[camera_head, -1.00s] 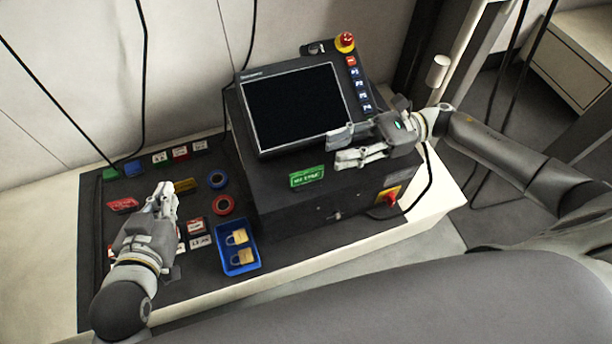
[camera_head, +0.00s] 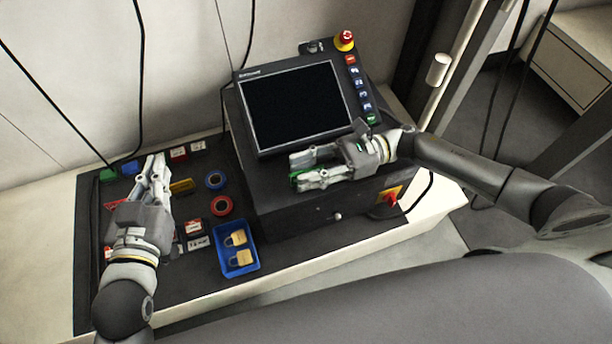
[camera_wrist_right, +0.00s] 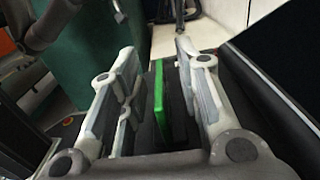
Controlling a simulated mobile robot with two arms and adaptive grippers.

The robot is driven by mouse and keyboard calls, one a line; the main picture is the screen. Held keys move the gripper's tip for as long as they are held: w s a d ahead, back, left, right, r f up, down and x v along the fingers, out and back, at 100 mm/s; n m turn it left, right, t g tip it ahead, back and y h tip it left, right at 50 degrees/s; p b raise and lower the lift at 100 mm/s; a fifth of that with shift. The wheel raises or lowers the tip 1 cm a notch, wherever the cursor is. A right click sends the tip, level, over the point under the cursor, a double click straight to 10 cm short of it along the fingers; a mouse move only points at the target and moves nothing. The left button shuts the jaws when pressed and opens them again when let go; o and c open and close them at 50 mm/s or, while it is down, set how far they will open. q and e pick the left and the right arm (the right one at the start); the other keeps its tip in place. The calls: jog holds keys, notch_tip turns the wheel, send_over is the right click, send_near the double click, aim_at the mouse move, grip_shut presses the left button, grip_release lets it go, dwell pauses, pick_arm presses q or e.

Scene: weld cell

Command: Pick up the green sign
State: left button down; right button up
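The green sign (camera_head: 293,176) is at the front side of the black console, mostly hidden by my right gripper (camera_head: 294,171) in the head view. In the right wrist view the sign (camera_wrist_right: 159,92) is a thin upright green strip between the two fingers of my right gripper (camera_wrist_right: 156,50). There is a visible gap on each side, and the gap to the right finger is smaller. My right gripper is open around the sign. My left gripper (camera_head: 156,163) is over the dark mat at the left, away from the sign. Its fingers look close together, but whether they touch is unclear.
The console (camera_head: 285,213) carries a screen (camera_head: 293,105) and a red stop button (camera_head: 345,38). On the mat are a blue tray (camera_head: 240,271) with two padlocks, a blue ring (camera_head: 215,180), a red ring (camera_head: 221,206) and several small tags. A red-yellow switch (camera_head: 390,196) sits on the console's side.

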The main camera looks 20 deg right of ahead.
jog(key=shift+a, duration=0.1)
grip_shut()
jog(key=shift+r, duration=0.2)
dwell(0.3)
